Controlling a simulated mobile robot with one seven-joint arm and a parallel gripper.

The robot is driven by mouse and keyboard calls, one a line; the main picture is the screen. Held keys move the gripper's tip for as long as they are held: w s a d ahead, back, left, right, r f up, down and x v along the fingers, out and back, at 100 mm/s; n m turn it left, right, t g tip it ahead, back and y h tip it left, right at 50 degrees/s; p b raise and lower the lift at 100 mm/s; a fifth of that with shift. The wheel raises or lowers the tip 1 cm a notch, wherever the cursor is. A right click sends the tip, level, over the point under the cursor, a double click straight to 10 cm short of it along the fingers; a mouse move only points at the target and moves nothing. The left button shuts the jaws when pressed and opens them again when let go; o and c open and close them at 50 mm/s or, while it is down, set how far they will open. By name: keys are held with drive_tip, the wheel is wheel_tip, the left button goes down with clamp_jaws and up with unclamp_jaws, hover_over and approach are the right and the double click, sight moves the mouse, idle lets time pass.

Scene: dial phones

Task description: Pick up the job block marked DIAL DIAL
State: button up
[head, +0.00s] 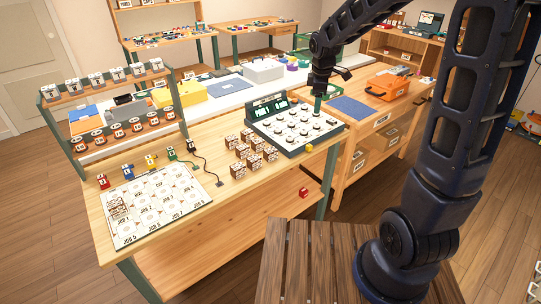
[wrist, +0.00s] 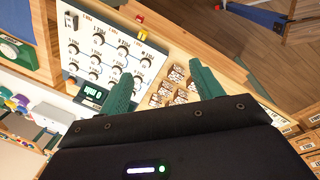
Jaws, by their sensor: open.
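Several brown-and-white job blocks (head: 250,150) stand in a cluster on the workbench, left of the dial panel (head: 291,128). Their markings are too small to read, so I cannot tell which says DIAL DIAL. Another patterned block (head: 118,208) sits on the white job mat (head: 160,205). My gripper (head: 318,105) is open and empty above the back right part of the dial panel, apart from the blocks.
A small rack (head: 110,105) with two rows of items stands at the bench's left back. Small coloured pieces (head: 150,160) and a black cable (head: 208,168) lie behind the mat. An orange toolbox (head: 388,86) stands at right.

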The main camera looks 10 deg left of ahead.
drive_tip(key=w+a+f+n+g, duration=0.1)
drive_tip(key=w+a+f+n, duration=0.3)
drive_tip(key=a+f, duration=0.45)
drive_tip(key=n, duration=0.5)
hover_over(269, 150)
wheel_tip(269, 150, down, 8)
drive_tip(key=f, duration=0.1)
drive_tip(key=shift+g, duration=0.4)
drive_tip(key=shift+d+f, duration=0.1)
drive_tip(key=shift+f, duration=5.1)
drive_tip(key=c, duration=1.1)
drive_tip(key=shift+r, duration=0.15)
